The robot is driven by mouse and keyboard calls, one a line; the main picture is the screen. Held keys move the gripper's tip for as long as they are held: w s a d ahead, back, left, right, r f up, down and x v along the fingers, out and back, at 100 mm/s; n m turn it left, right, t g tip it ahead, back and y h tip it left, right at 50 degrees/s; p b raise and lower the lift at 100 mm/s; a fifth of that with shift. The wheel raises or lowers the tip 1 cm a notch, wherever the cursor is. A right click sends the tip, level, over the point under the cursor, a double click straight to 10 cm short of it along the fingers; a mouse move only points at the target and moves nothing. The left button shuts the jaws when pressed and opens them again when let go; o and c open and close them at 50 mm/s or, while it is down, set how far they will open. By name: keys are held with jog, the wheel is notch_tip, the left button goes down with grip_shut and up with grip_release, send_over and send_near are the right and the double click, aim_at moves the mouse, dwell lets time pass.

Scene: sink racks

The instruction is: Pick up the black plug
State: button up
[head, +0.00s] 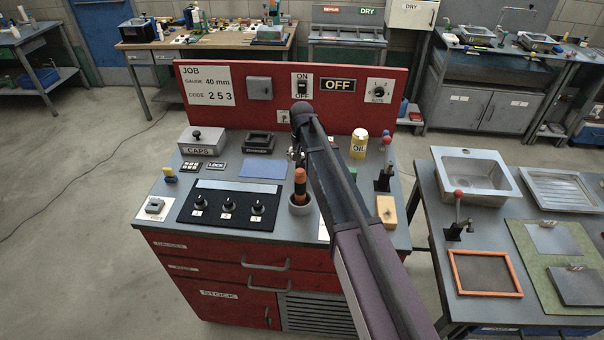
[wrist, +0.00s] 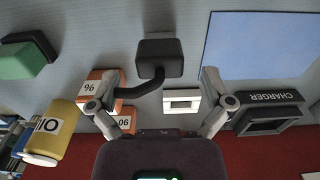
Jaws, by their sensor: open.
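The black plug (wrist: 160,58) shows in the wrist view as a dark block with a curved black cord or stem running from it toward the lower left. It lies over the grey worktop, ahead of and between my fingers. My gripper (wrist: 157,84) is open and empty, with one finger on each side of the stem; I cannot tell whether the left finger touches it. In the head view I cannot make out the plug, as my arm covers that part of the bench.
Orange blocks marked 96 (wrist: 92,88) and 90 (wrist: 124,122) stand close by my left finger. A white-framed piece (wrist: 182,101), the charger (wrist: 268,115) and a yellow oil can (head: 358,145) are near. The red back panel (head: 225,110) rises behind. The blue mat (head: 263,168) is clear.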

jog(key=shift+f+b, duration=0.6)
jog(key=shift+f, duration=0.25)
jog(key=c, duration=1.2)
